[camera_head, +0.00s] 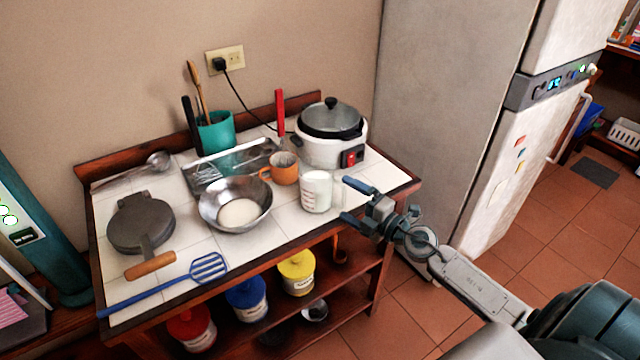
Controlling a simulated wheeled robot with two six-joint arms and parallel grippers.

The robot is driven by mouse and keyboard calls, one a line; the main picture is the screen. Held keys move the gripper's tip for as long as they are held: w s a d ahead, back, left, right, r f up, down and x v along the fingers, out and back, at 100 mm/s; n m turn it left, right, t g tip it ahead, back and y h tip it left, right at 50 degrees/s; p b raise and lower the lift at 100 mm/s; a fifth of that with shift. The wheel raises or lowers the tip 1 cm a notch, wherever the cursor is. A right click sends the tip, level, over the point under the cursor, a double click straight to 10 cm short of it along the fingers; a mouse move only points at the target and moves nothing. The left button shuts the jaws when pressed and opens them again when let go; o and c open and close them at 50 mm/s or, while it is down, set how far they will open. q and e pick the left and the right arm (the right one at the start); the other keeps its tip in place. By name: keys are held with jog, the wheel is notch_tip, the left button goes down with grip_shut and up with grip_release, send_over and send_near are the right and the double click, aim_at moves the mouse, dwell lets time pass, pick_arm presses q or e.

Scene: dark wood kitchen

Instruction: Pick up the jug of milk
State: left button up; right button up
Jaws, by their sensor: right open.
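The jug of milk (317,191), a clear measuring jug with white milk and red markings, stands upright on the white-tiled table, in front of the rice cooker and right of the metal bowl. Its handle side faces right. My right gripper (346,199) is open just to the right of the jug, its two blue fingers pointing left toward it. One finger is farther back and one nearer the front. Whether a finger touches the jug I cannot tell. My left gripper is not in view.
An orange mug (284,171) and a metal bowl (235,203) with white contents stand close to the jug's left. A rice cooker (331,134) is behind. A blue spatula (165,285) lies at the front left. A fridge (450,110) rises right of the table.

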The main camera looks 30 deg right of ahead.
aim_at(323, 189)
jog(key=shift+x, duration=1.25)
jog(key=c, duration=1.4)
jog(key=shift+c, duration=0.2)
jog(key=shift+r+p, duration=0.2)
jog(key=shift+p, duration=0.15)
